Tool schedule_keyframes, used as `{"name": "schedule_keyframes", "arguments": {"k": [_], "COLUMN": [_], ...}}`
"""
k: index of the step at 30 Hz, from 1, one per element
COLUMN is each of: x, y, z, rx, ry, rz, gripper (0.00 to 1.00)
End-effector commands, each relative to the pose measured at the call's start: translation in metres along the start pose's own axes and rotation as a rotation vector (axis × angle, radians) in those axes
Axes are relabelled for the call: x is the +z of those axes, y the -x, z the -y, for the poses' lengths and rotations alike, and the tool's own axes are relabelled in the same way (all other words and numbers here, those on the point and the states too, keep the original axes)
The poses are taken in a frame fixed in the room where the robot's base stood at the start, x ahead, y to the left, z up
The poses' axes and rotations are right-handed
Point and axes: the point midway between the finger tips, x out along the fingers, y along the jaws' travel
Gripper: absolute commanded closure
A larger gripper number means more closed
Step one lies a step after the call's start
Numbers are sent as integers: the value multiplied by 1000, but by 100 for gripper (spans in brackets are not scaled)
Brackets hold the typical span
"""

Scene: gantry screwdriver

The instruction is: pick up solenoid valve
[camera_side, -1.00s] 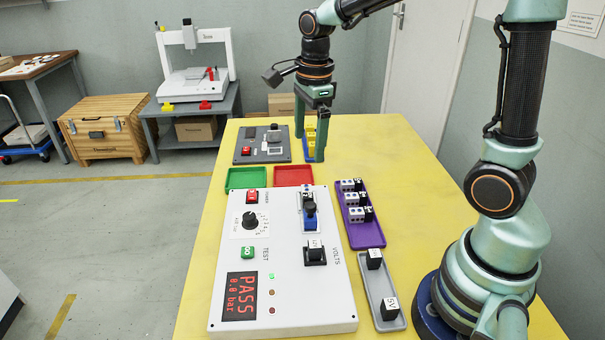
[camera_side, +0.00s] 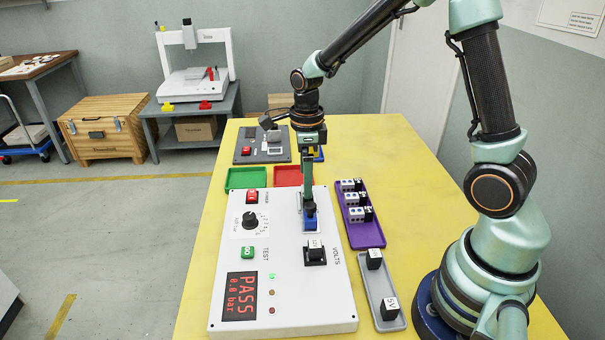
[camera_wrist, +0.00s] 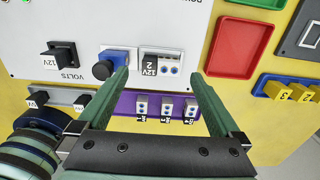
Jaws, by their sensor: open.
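A white solenoid valve (camera_wrist: 160,64) labelled 12V and 2, with two blue ports, sits in the white test panel (camera_wrist: 30,30). A blue part with a black knob (camera_wrist: 112,62) stands beside it. My gripper (camera_wrist: 164,78) is open, its fingertips on either side of the valve in the wrist view; I cannot tell whether they touch it. In the side view my gripper (camera_side: 308,198) hangs low over the valve's place and mostly hides it. Three similar valves (camera_side: 353,198) stand in the purple tray (camera_side: 368,235) to the right.
The panel display (camera_side: 239,297) reads PASS, 0.0 bar. A black 12V module (camera_side: 315,252) sits on the panel. A grey tray (camera_side: 379,288) holds two black blocks. Red (camera_side: 287,176) and green (camera_side: 246,178) trays beyond the panel look empty.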

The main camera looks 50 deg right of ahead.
Motion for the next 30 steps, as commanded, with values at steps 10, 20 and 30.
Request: {"name": "schedule_keyframes", "arguments": {"k": [10,20,30], "x": [-4,-3,-3], "y": [-41,-41,-40], "z": [1,1,2], "rx": [2,1,0], "ry": [1,1,1], "rz": [-2,-1,0], "gripper": [0,38,91]}}
